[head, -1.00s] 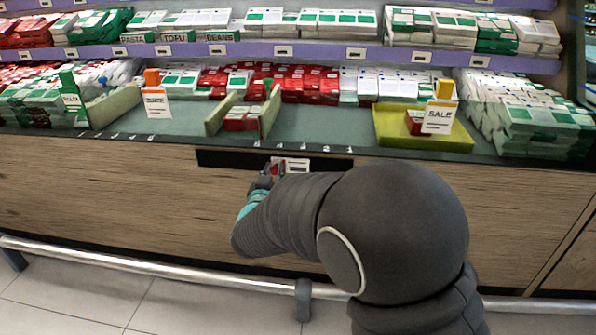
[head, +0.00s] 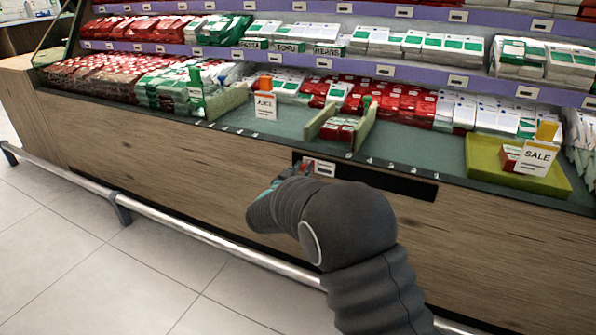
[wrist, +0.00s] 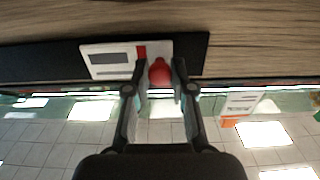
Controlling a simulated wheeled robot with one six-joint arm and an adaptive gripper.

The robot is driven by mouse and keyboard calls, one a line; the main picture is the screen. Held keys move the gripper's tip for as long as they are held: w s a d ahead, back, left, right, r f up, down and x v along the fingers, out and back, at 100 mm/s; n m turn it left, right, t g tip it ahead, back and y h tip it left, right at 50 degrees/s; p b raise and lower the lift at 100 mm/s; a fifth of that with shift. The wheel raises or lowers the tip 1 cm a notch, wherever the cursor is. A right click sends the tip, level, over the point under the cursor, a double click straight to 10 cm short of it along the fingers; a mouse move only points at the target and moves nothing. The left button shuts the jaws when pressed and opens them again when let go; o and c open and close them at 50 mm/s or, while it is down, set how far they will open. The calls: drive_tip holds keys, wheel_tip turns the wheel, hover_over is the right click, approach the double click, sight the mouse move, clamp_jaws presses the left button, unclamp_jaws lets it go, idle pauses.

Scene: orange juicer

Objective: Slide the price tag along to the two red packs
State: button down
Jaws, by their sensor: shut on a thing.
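The white price tag (head: 324,168) sits on the black rail (head: 400,184) along the wooden counter front, near the rail's left end. My gripper (head: 304,169) is at the tag's left side. In the wrist view my gripper (wrist: 160,76) is shut on the tag's red knob (wrist: 160,71), with a finger on either side; the tag's white plate (wrist: 108,59) lies to the left. The two red packs (head: 339,130) stand between two pale green dividers on the shelf, above and slightly right of the tag.
A yellow-green tray (head: 555,188) with a red pack and a SALE sign (head: 536,158) stands at the right. A JUICE sign (head: 265,106) stands left of the dividers. Printed numbers line the shelf edge. A metal bumper rail (head: 190,232) runs low in front of the counter.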

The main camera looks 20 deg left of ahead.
drive_tip(key=shift+d, duration=0.1)
drive_tip(key=c, duration=1)
unclamp_jaws()
drive_tip(key=shift+w, duration=0.1)
drive_tip(key=shift+s, duration=0.45)
drive_tip(key=s, duration=1.1)
drive_tip(key=shift+s, duration=0.1)
